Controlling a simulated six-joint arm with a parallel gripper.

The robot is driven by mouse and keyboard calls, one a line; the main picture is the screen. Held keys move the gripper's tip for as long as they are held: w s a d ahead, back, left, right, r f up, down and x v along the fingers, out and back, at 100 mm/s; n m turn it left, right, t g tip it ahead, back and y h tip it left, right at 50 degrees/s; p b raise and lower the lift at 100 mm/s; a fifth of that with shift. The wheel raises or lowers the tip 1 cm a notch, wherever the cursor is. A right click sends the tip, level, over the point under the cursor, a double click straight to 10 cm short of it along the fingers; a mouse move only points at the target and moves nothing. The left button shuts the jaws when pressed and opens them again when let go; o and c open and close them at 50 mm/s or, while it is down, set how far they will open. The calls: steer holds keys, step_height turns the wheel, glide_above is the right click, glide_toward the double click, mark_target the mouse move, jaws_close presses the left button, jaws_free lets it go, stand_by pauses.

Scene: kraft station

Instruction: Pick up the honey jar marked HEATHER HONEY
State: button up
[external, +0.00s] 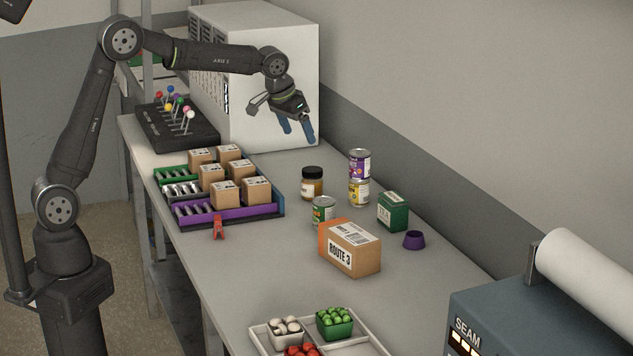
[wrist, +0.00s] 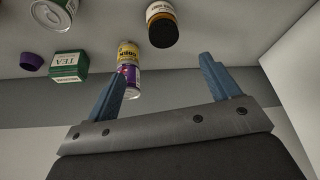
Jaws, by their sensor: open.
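The honey jar (external: 312,183) has a black lid and amber contents. It stands upright on the table, left of the stacked cans. My gripper (external: 298,137) is open and empty, raised above the table in front of the white cabinet, behind and left of the jar. Its two blue fingers spread wide in the wrist view (wrist: 166,75).
Two stacked cans, purple (external: 360,163) over yellow (external: 358,192), stand right of the jar. A green can (external: 323,211), a tea box (external: 392,211), a purple cup (external: 414,240) and a ROUTE 3 carton (external: 350,250) are nearby. A tray (external: 285,207) holds several small boxes at left.

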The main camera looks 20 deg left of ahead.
mark_target(312, 170)
steer(key=x, duration=1.2)
steer(key=shift+w, duration=0.1)
steer(key=shift+a+x, duration=0.2)
steer(key=shift+x, duration=1.15)
steer(key=shift+a+x, duration=0.2)
steer(key=shift+x, duration=1.15)
steer(key=c, duration=1.3)
